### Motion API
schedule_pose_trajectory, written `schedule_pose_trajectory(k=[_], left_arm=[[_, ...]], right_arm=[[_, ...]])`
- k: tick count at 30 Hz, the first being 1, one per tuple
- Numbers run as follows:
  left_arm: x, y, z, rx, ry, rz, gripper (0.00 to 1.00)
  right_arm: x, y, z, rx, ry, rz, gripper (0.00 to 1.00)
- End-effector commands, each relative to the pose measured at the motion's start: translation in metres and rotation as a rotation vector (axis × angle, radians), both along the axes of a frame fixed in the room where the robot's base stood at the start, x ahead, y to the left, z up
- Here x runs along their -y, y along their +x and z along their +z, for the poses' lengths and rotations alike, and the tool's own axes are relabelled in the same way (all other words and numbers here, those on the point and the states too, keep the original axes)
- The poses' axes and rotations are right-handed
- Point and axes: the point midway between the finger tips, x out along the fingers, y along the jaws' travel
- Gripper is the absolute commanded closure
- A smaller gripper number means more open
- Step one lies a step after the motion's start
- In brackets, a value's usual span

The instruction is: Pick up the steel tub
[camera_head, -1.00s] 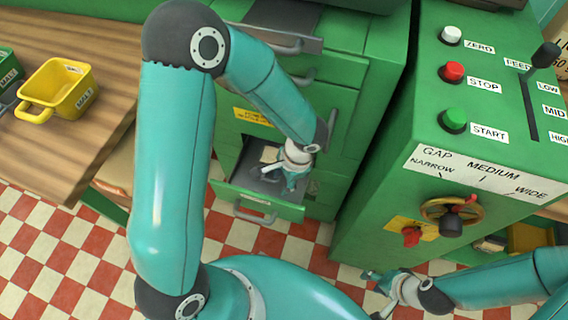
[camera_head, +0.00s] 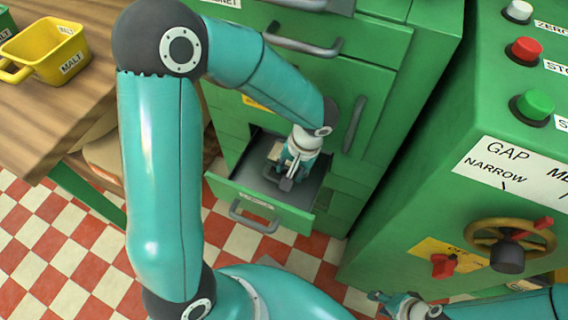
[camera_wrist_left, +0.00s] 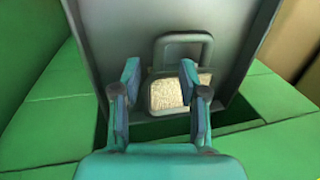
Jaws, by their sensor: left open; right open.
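The steel tub (camera_wrist_left: 182,48) is a small grey open box with pale speckled grain inside. It sits in the pulled-out drawer (camera_head: 250,197) of the green cabinet. In the head view my left gripper and wrist partly hide it. My left gripper (camera_head: 287,184) is over the drawer, pointing down into it. In the left wrist view its two fingers (camera_wrist_left: 160,72) stand apart, with the tub between and beyond their tips; I cannot tell whether they touch it. My right gripper (camera_head: 380,302) is open and empty at the lower edge, low beside the green control machine.
The green control machine (camera_head: 420,215) with buttons and a brass wheel (camera_head: 512,240) stands to the right. A yellow malt tub (camera_head: 55,50) is on the wooden table (camera_head: 60,110) at left. Cabinet handles (camera_head: 300,40) stick out above the drawer. Checkered floor (camera_head: 60,245) lies below.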

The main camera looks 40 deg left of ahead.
Motion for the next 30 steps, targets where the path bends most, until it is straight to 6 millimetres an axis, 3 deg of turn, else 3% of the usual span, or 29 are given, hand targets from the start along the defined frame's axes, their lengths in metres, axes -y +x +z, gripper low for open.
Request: schedule_pose_trajectory(k=[1,6,14,22,30], left_arm=[[-0.001,-0.002,-0.012,-0.003,0.000,0.000,0.57],[-0.004,-0.003,-0.031,-0.002,-0.001,-0.001,0.57],[-0.005,-0.002,-0.032,0.000,-0.001,-0.003,0.57],[-0.004,-0.002,-0.032,0.000,-0.002,-0.004,1.00],[-0.004,-0.002,-0.032,0.001,-0.002,-0.004,1.00]], right_arm=[[0.000,0.000,-0.006,0.000,0.000,0.000,0.59],[0.000,0.000,-0.012,0.000,0.000,0.000,0.59],[0.000,0.000,-0.012,0.000,0.000,0.000,0.59],[0.000,0.000,-0.012,0.000,0.000,0.000,0.59],[0.000,0.000,-0.012,0.000,0.000,0.000,0.59]])
